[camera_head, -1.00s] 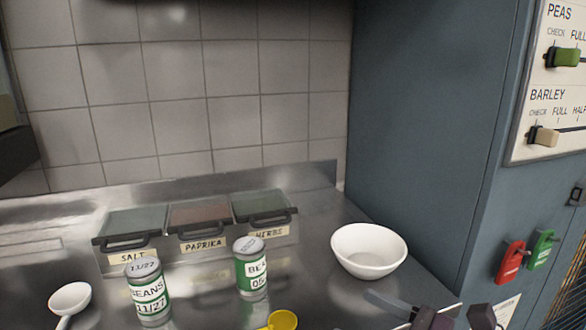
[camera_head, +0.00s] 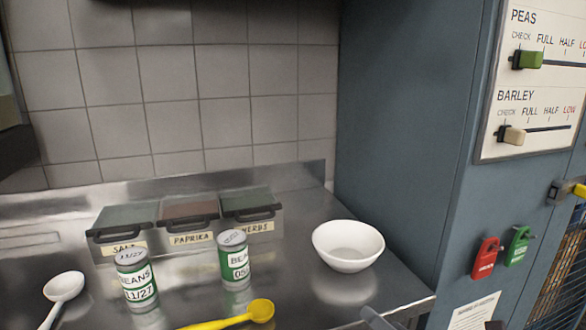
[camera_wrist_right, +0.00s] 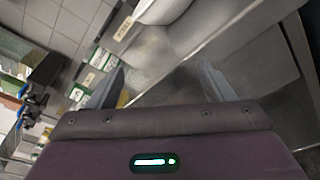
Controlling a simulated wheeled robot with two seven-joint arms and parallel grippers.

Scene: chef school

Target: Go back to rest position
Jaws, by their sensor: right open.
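My right gripper (camera_head: 378,319) barely shows at the bottom edge of the head view, by the front right edge of the steel counter. In the right wrist view my right gripper (camera_wrist_right: 161,85) has its two grey fingers spread apart with nothing between them. The head view does not show my left gripper.
The counter (camera_head: 300,290) holds a white bowl (camera_head: 348,255), two bean cans (camera_head: 136,287) (camera_head: 233,262), a yellow spoon (camera_head: 240,314), a white ladle (camera_head: 64,287) and lidded spice bins (camera_head: 188,212). A blue cabinet (camera_head: 405,140) stands at the right.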

